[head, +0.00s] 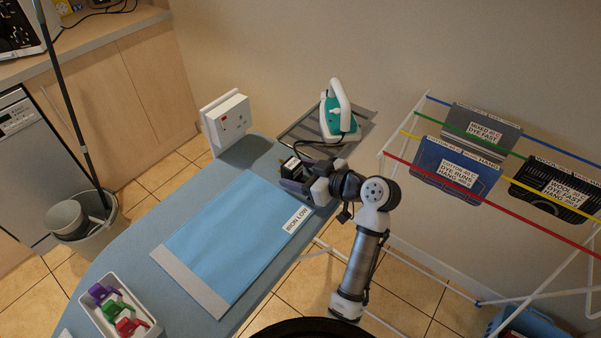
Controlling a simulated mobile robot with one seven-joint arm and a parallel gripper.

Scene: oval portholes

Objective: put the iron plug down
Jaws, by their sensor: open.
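The iron plug (291,165) is a small black block with a pale patch, at the far right end of the blue ironing board (165,225). My gripper (292,178) reaches in from the right, low over the board, with its jaws open right at the plug. The gripper partly hides the plug, and I cannot tell whether a finger touches it. A dark cord runs from near the plug toward the teal and white iron (338,115), which stands on a grey rest (364,117).
A white wall socket box (228,121) stands beyond the board's far end. A folded blue cloth labelled "IRON LOW" (225,240) covers the board's middle. A white tray (84,301) of coloured clips is at the near left. A drying rack (470,178) with hung items stands right.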

